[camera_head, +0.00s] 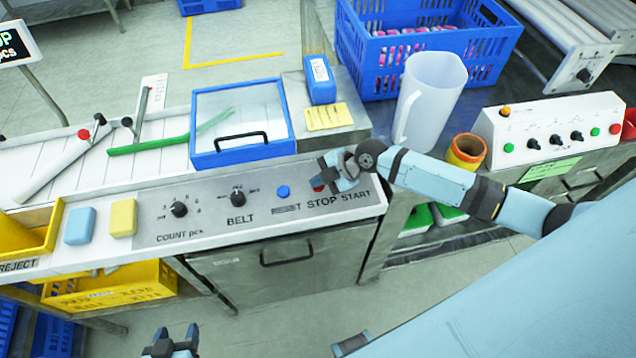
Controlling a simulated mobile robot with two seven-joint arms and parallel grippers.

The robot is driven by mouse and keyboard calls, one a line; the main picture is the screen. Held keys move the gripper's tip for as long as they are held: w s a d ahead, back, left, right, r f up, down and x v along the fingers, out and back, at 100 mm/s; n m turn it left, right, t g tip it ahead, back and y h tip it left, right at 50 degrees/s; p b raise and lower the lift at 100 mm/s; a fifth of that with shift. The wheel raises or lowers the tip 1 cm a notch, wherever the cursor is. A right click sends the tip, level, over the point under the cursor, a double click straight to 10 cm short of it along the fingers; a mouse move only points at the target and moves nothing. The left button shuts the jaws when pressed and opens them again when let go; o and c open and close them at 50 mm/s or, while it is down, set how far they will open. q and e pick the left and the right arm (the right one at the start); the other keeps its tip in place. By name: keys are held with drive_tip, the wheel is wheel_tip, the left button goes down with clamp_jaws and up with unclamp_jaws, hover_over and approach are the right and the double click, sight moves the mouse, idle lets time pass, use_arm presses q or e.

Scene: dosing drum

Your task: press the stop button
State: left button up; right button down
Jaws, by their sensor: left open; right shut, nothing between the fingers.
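The red stop button (318,188) is on the grey control panel (215,225), above the printed word STOP. It is mostly hidden by my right gripper (328,183), so only a bit of red shows. My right gripper is shut and empty, with its fingertips at the button. I cannot tell whether they touch it or whether it is pressed in. The blue reset button (283,192) is just left of it. The start button is hidden behind the gripper. My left gripper (170,350) is open and empty at the bottom edge, well away from the panel.
Black knobs (179,209) sit left on the panel. A blue-framed lid (241,121), a blue box (319,80) and a yellow notepad (328,116) are behind it. A white jug (432,97) and an orange cup (466,151) stand near my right forearm.

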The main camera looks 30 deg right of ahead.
drive_tip(key=shift+r+p, duration=0.45)
drive_tip(key=shift+r, duration=0.4)
drive_tip(key=shift+r, duration=0.1)
drive_tip(key=shift+r+p, duration=1.6)
drive_tip(key=shift+r, duration=0.85)
drive_tip(key=s+a+f+m, duration=0.1)
drive_tip(key=s+a, duration=0.1)
drive_tip(key=s+a+f+m+t, duration=0.1)
drive_tip(key=s+f+m, duration=0.1)
drive_tip(key=shift+a, duration=0.35)
drive_tip(key=s+f+m+t+h, duration=0.2)
drive_tip(key=s+m, duration=0.5)
drive_tip(key=s, duration=0.1)
drive_tip(key=s+d+f+m+t+h, duration=0.1)
drive_tip(key=s+m+t+h, duration=0.1)
drive_tip(key=s+m, duration=0.5)
drive_tip(key=shift+s+f+m+t+h, duration=0.3)
drive_tip(key=shift+s+f+t, duration=0.15)
drive_tip(key=shift+t, duration=0.15)
